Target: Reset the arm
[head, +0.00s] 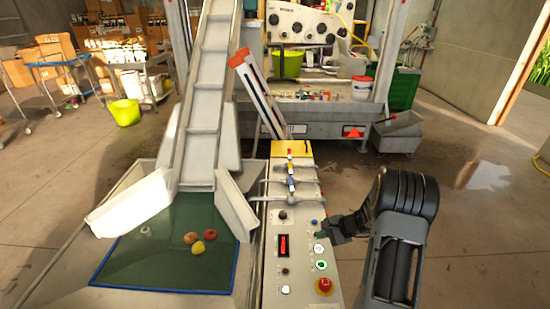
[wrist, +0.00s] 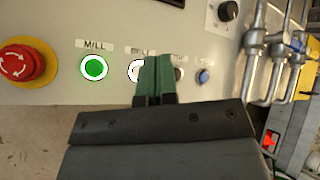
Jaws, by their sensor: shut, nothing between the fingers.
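My gripper (head: 322,234) is at the right edge of the control panel (head: 304,272) in the head view. In the wrist view its green fingers (wrist: 154,72) are shut together with nothing between them, in front of the panel. They partly cover the white-lit button (wrist: 135,70) and its label. The green-lit button marked MILL (wrist: 94,68) is left of the fingers, and the red emergency stop (wrist: 20,64) is farther left. A blue button (wrist: 202,77) is to the right. Whether the fingertips touch the panel I cannot tell.
Metal valves (wrist: 276,62) and a black knob (wrist: 228,11) stand out from the panel. A conveyor (head: 204,100) rises from a green-bottomed basin (head: 165,265) holding a few fruits (head: 197,247). A grey cart (head: 398,135) stands behind. Open floor (head: 480,230) lies to the right.

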